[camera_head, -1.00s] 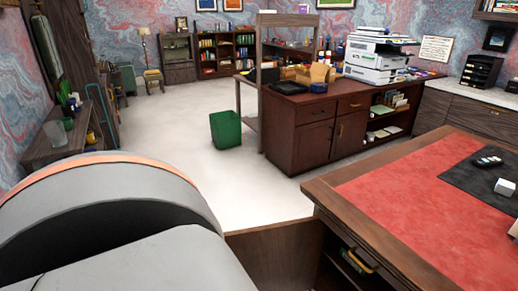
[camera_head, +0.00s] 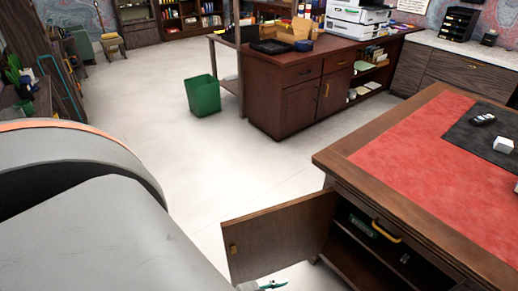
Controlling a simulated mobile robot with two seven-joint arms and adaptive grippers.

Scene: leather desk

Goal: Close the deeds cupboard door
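The deeds cupboard door (camera_head: 285,236) is a dark wooden panel with a small brass knob (camera_head: 233,249). It stands open, swung out to the left from the front of the red-topped desk (camera_head: 410,160). The cupboard opening (camera_head: 345,245) shows a dark inside with a green item (camera_head: 362,227) in it. A small white and teal tip (camera_head: 268,286), which looks like part of my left gripper, shows at the bottom edge just below the door. Its fingers are mostly cut off, so its opening and any contact with the door cannot be told. My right gripper is out of view.
My large grey arm link fills the lower left. Pale floor (camera_head: 180,150) is clear left of the desk. A green bin (camera_head: 204,95) stands by the brown cabinet (camera_head: 300,90) behind.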

